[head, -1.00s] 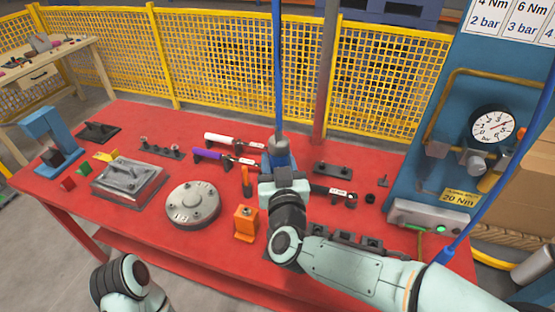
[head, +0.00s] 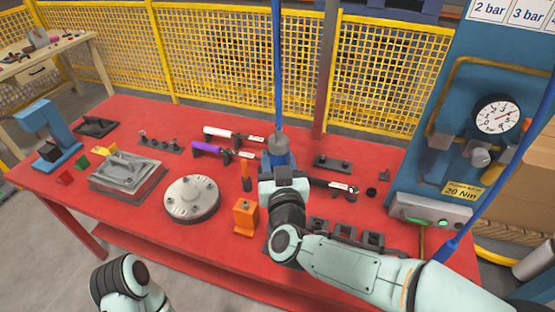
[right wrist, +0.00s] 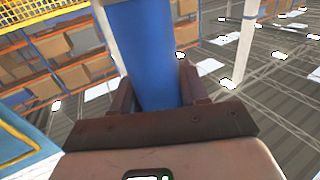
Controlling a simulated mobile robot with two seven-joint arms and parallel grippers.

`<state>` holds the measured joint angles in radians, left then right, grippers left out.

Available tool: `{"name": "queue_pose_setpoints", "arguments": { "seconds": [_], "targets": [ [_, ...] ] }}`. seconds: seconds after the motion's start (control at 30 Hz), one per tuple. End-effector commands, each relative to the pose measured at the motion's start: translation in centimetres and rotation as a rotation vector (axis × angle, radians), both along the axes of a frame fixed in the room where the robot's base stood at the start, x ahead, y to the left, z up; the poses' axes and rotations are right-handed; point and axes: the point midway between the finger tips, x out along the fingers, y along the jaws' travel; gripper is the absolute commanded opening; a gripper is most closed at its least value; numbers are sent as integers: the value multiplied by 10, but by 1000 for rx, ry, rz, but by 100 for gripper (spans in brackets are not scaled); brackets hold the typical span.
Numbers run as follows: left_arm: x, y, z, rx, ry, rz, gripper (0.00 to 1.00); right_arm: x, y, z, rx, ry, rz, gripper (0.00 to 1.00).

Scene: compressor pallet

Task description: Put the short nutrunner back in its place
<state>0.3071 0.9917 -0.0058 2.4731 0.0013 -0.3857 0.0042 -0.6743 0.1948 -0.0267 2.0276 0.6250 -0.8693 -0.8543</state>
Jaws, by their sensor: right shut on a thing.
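My right gripper (head: 279,176) is over the middle of the red table. It is shut on a blue cylindrical tool with a grey top (head: 279,146), which I take to be the short nutrunner. A blue hose runs straight up from it. In the right wrist view the blue body (right wrist: 150,55) stands between the two fingers. Its lower end is hidden behind my gripper and wrist in the head view. I cannot tell whether it touches the table or a holder. Only a link of my left arm shows at the bottom left; its gripper is out of the picture.
An orange block (head: 245,217) and a round grey flange (head: 191,200) are left of my right wrist. Dark sockets (head: 344,231) lie on the right. Two torque wrenches, white (head: 220,132) and purple (head: 208,148), lie behind. A blue gauge panel (head: 468,125) stands at the right.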

Motion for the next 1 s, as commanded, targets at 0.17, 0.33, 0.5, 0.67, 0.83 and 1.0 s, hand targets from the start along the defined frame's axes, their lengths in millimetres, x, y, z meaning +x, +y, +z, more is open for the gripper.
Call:
{"name": "queue_pose_setpoints", "arguments": {
  "seconds": [0.17, 0.33, 0.5, 0.67, 0.83, 1.0],
  "targets": [
    [0, 0, -1, 0, 0, 0, 0, 0, 0, 1, 2, -5, 0, 0],
    [-1, 0, -3, 1, 2, 0, 0, 0, 0, -2, 2, -5, -1, 0],
    [-2, 0, -6, 0, 3, 0, 0, 0, 0, -5, 2, -5, -1, 0],
    [-3, 0, -8, 0, 3, 0, 0, 0, 0, -8, 3, -5, -1, 0],
    [-4, 0, -11, 1, 5, 0, 0, 0, 0, -11, 3, -5, -1, 0],
    [-5, 0, -14, 0, 6, 0, 0, 0, 0, -14, 3, -5, -1, 0]
  ]
}}
